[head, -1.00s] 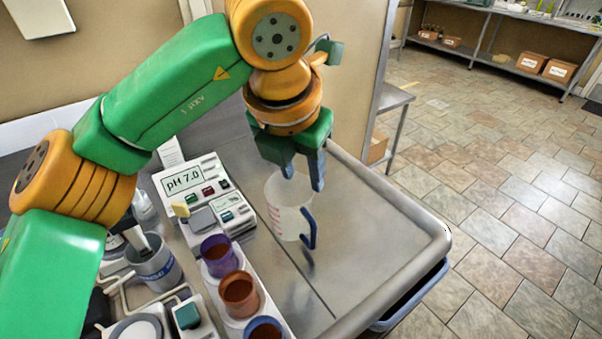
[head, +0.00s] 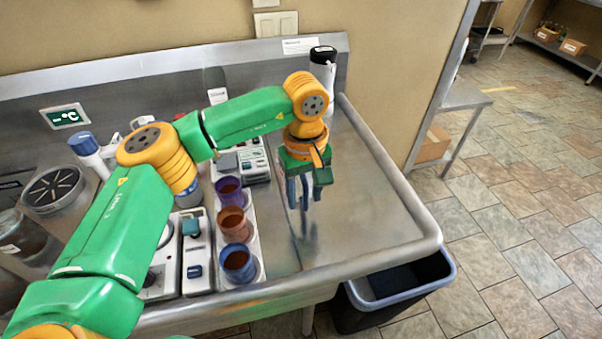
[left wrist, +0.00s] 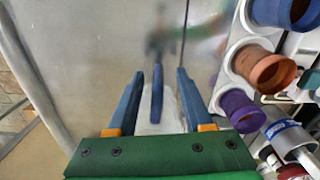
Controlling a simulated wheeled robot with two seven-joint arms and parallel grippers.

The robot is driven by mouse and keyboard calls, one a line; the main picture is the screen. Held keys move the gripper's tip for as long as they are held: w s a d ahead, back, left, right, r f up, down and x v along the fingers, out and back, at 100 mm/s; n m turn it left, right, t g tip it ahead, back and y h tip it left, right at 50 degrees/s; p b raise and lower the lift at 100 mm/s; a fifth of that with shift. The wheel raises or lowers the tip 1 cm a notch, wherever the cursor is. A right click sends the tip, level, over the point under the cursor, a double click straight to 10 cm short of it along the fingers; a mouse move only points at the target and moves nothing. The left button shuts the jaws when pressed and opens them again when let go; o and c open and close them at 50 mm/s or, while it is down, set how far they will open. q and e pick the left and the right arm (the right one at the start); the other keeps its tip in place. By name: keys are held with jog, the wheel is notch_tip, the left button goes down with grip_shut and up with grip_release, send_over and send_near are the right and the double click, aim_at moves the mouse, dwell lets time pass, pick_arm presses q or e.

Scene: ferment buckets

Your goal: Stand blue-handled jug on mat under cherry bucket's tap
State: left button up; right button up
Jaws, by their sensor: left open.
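My left gripper (head: 304,198) is open and points down over the steel counter. In the left wrist view, the jug's blue handle (left wrist: 157,95) stands between the two blue fingers, with a gap on each side. The jug's pale translucent body (left wrist: 150,122) shows partly behind and below the handle; the gripper's green palm hides the rest. In the head view the jug is mostly hidden behind the gripper. The cherry bucket, its tap and the mat are not seen in these frames. My right gripper is not in view.
A rack (head: 258,265) with purple, brown and blue cups stands left of the gripper. A pH meter (head: 252,165) is behind it. A steel raised rim (head: 405,195) edges the counter at right. A dark bin (head: 395,290) stands below. The counter right of the gripper is clear.

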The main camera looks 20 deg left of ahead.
pick_arm(q)
notch_tip(320, 180, down, 2)
jog(key=shift+d, duration=0.15)
grip_shut()
dwell(1.3)
